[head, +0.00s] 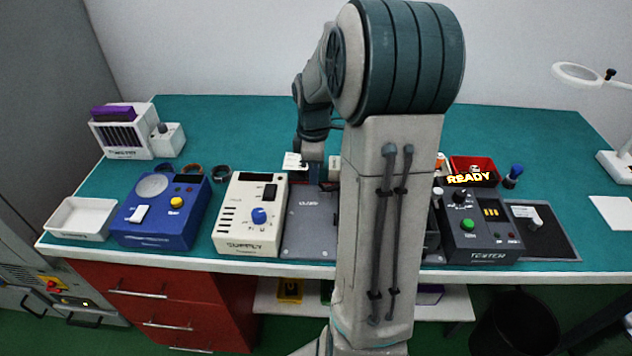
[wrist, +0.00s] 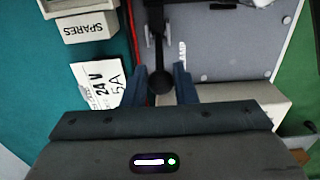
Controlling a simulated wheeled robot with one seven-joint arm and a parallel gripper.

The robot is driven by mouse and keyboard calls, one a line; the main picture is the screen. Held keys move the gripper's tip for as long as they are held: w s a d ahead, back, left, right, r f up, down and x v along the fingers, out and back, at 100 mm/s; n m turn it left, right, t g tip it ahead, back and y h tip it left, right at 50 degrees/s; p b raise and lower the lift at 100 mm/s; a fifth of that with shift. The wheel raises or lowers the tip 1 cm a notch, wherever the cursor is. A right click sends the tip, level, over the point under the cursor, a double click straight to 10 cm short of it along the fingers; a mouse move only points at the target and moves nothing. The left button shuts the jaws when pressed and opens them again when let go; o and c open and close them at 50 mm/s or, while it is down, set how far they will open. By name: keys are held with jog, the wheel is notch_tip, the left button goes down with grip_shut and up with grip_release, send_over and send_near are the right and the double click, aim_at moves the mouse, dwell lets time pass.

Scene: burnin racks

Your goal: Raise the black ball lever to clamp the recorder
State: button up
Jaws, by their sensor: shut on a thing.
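The black ball lever (wrist: 160,82) shows in the wrist view, its dark arm running up from the ball beside a grey plate (wrist: 229,50). My gripper (wrist: 160,83) has its two blue fingers on either side of the ball and is shut on it. In the head view my gripper (head: 323,184) is low at the back edge of the grey plate (head: 305,235), and my arm hides most of the plate's right side. The lever is not clear in the head view. I cannot make out the recorder for certain; only a dark edge shows at the top of the wrist view.
A cream supply unit (head: 250,214) stands just left of the plate, with a blue unit (head: 161,212) beyond it. A dark tester (head: 478,225) and red bin (head: 474,171) are to the right. A "24 V 5A" card (wrist: 100,88) and spares box (wrist: 86,27) lie near my gripper.

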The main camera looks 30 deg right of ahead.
aim_at(329, 189)
jog(key=shift+s+d+r+p, duration=0.2)
jog(key=shift+s+d+p, duration=0.15)
jog(key=shift+s+d, duration=0.3)
jog(key=shift+d, duration=0.15)
jog(key=shift+s+d+r, duration=0.1)
jog(key=shift+s+d, duration=0.1)
jog(key=shift+d, duration=0.1)
grip_shut()
jog(key=shift+d+p, duration=0.1)
jog(key=shift+p, duration=0.2)
jog(key=shift+s+d, duration=0.2)
jog(key=shift+d, duration=0.05)
jog(key=o, duration=0.7)
grip_release()
